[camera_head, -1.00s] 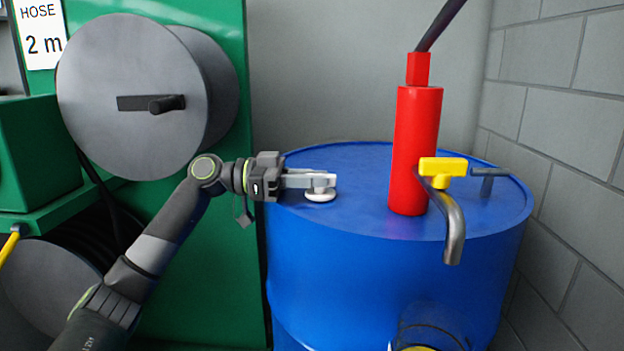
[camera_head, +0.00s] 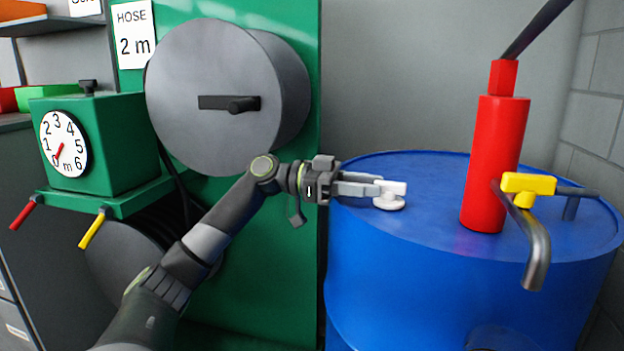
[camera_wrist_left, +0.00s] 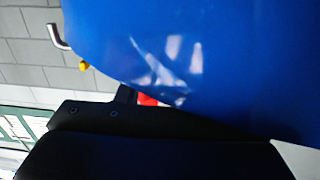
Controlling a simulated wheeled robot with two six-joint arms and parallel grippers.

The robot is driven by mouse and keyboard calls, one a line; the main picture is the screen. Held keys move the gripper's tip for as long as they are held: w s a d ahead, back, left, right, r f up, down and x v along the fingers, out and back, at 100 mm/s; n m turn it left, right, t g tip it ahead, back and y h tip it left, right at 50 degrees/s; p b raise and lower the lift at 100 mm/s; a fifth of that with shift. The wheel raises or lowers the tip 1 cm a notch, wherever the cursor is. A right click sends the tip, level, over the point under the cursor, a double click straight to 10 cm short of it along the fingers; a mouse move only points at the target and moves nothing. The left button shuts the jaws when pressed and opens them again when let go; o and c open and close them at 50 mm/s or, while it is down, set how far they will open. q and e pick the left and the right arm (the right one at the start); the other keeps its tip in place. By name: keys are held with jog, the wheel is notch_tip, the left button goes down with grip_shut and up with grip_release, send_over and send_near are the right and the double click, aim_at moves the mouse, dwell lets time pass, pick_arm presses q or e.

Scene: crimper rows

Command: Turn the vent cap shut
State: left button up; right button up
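The vent cap (camera_head: 389,203) is a small white disc with a raised bar (camera_head: 394,187) on top. It sits on the near left part of the blue drum's lid (camera_head: 430,215) in the head view. My left gripper (camera_head: 372,186) comes in from the left at the height of the bar. Its two fingers show apart, with the tips just left of the bar or at its left end. I cannot tell if they touch it. The wrist view shows the drum (camera_wrist_left: 230,60) but not the cap. My right gripper is not in view.
A red pump (camera_head: 495,160) with a yellow valve handle (camera_head: 528,184) and a metal spout stands on the lid, right of the cap. A grey hose reel (camera_head: 215,100) and a green meter box (camera_head: 110,135) are behind my left arm.

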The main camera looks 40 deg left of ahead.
pick_arm(q)
jog(key=v, duration=1.4)
jog(key=shift+s+a, duration=0.15)
jog(key=shift+a, duration=0.15)
